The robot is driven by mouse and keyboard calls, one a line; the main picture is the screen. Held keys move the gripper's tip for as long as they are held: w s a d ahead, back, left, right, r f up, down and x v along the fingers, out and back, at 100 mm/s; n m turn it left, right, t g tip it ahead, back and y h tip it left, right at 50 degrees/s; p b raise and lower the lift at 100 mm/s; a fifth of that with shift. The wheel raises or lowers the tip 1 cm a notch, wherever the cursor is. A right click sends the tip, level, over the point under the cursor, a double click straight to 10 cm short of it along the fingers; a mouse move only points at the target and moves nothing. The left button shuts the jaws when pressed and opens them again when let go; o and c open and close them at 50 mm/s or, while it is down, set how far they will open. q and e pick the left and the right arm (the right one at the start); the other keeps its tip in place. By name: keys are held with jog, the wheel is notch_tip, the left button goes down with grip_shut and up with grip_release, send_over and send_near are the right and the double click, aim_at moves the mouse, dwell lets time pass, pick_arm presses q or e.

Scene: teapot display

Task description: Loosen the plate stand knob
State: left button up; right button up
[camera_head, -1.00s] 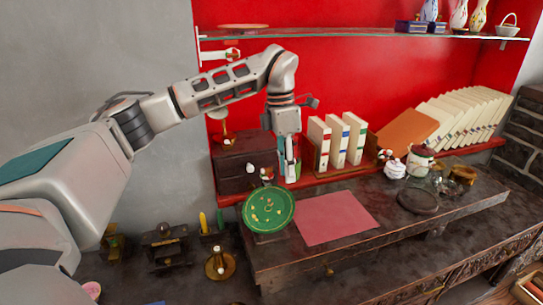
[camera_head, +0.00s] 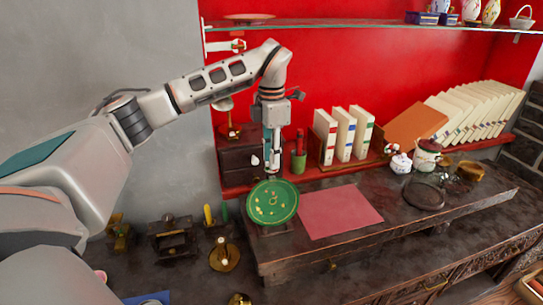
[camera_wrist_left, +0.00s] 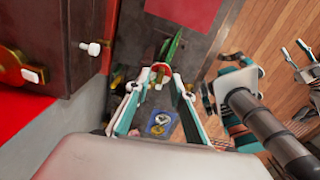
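A round green plate (camera_head: 272,203) with small coloured marks stands tilted on its stand on the dark raised shelf. In the left wrist view the plate (camera_wrist_left: 174,46) shows nearly edge-on. The stand's knob (camera_wrist_left: 160,70), red and whitish, is behind the plate's top. My left gripper (camera_head: 271,168) points down just above and behind the plate. In the left wrist view my left gripper (camera_wrist_left: 158,86) has its fingers spread, one on each side of the knob; contact is not clear. My right gripper (camera_wrist_left: 296,52) appears at the right edge of that view, fingers apart, far from the plate.
A pink mat (camera_head: 340,212) lies right of the plate. A dark small cabinet (camera_head: 238,165) and a green pot with a red top (camera_head: 298,155) are close behind the gripper. White books (camera_head: 343,135) stand to the right. Brass items (camera_head: 224,256) stand lower left.

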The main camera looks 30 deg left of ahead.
pick_arm(q)
jog(key=shift+f, duration=0.1)
pick_arm(e)
jog(key=shift+d, duration=0.1)
pick_arm(q)
grip_shut()
jog(key=shift+n, duration=0.3)
jog(key=n, duration=1.1)
jog(key=shift+n, duration=0.3)
jog(key=n, duration=1)
jog(key=shift+n+b, duration=0.3)
jog(key=shift+n, duration=0.7)
pick_arm(e)
jog(key=shift+w+a, duration=0.15)
jog(key=shift+a, duration=0.15)
jog(key=shift+r, duration=0.1)
